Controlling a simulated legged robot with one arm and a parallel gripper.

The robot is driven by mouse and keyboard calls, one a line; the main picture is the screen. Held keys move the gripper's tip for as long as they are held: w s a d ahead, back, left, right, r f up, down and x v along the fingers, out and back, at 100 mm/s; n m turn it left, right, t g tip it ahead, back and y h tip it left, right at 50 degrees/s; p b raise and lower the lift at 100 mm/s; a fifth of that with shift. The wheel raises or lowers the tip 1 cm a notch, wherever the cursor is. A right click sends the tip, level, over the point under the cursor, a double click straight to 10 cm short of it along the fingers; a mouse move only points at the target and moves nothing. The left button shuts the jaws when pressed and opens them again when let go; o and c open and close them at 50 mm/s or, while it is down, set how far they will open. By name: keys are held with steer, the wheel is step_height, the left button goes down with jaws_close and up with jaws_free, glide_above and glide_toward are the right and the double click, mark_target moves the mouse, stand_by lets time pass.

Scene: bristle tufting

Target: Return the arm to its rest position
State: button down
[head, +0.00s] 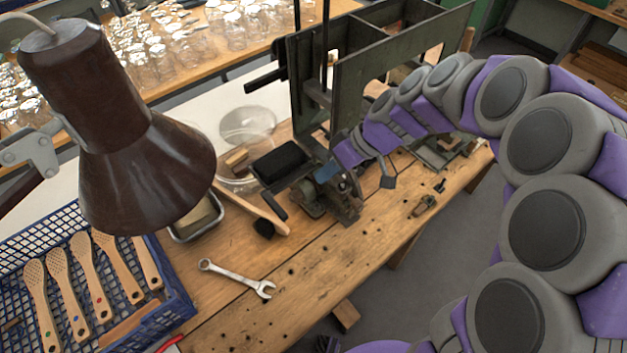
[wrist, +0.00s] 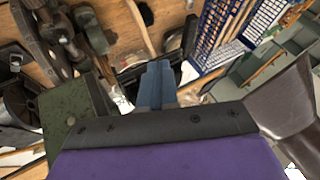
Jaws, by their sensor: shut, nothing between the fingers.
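My grey and purple arm arches in from the right of the head view, over the bench, and reaches down to the bench machine. My gripper (head: 326,172) is beside the green machine frame (head: 375,85), above the machine's metal parts (head: 335,205). In the wrist view the blue fingers of my gripper (wrist: 157,82) are together, with nothing between them. Whether the gripper touches the machine is hard to tell.
A wooden bench (head: 315,270) bears a wrench (head: 237,279), a long-handled brush (head: 255,212) and a metal tray (head: 197,218). A brown lamp (head: 135,150) hangs at left above a blue crate (head: 180,300) of wooden brush bodies. Glass jars (head: 165,55) stand behind.

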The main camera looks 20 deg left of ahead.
steer(key=s+d+r+m+h, duration=0.3)
steer(key=s+d+m+h, duration=0.4)
steer(key=s+d+m, duration=0.6)
steer(key=s+d, duration=1.1)
steer(key=d, duration=0.2)
steer(key=shift+s+r+t, duration=0.15)
steer(key=shift+t, duration=0.25)
